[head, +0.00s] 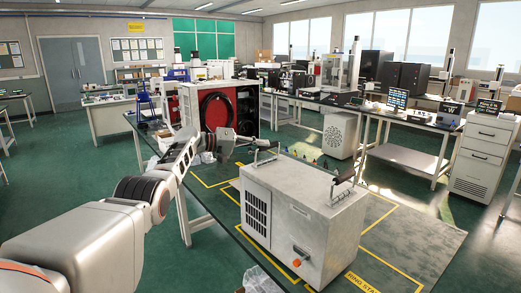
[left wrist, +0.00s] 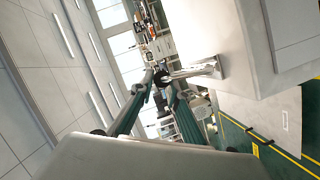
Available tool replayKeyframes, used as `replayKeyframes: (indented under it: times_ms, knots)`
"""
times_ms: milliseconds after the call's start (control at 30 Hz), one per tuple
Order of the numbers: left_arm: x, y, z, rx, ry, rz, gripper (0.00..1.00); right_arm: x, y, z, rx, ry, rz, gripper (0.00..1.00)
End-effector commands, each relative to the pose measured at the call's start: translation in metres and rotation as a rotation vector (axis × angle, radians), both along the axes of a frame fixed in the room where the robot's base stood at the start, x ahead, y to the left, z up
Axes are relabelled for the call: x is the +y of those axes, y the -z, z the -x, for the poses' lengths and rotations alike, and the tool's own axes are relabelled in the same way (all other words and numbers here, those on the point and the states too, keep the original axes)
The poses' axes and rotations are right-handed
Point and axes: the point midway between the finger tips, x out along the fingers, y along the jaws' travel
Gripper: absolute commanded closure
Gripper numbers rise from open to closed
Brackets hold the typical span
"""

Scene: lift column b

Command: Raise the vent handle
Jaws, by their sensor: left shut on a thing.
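The vent handle (head: 267,154), a metal bar handle, is on the cabinet's top edge above the vent. My left gripper (head: 248,145) is at this handle, coming from the left. In the left wrist view the two fingers of my left gripper (left wrist: 166,88) are on either side of the handle's end (left wrist: 198,70), shut on it. The fingers partly hide the gripped end. My right gripper is not in view.
A second handle (head: 345,180) is on the cabinet's right top edge.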

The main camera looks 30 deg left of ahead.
Motion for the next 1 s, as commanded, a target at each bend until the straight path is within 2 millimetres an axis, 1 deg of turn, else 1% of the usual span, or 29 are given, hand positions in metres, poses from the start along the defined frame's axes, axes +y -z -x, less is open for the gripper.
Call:
replayKeyframes:
  times_ms: [333,367,400,433,667,767,867,1000]
  knots:
    - [0.0012,-0.0025,-0.0004,-0.003,-0.004,0.003,1.00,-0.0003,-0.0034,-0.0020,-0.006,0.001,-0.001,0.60]
    - [0.0013,-0.0025,-0.0004,-0.003,-0.004,0.003,0.79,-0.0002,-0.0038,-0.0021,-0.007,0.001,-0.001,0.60]
    - [0.0012,-0.0025,-0.0004,-0.003,-0.004,0.003,0.69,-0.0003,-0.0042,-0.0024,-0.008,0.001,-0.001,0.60]
    - [0.0012,-0.0024,-0.0004,-0.003,-0.004,0.003,0.68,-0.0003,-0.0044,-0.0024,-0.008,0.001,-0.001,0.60]
    - [0.0007,-0.0011,-0.0002,-0.001,-0.002,0.002,0.68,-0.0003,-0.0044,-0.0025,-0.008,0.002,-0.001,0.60]
    - [0.0009,-0.0008,0.0001,-0.001,-0.001,0.002,0.68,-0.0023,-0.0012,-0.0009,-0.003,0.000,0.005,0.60]
    - [0.0030,-0.0015,0.0020,-0.002,-0.002,0.001,0.68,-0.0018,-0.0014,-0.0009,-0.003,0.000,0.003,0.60]
    - [0.0100,-0.0028,0.0094,-0.003,-0.003,0.000,0.68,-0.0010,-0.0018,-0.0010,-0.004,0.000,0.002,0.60]
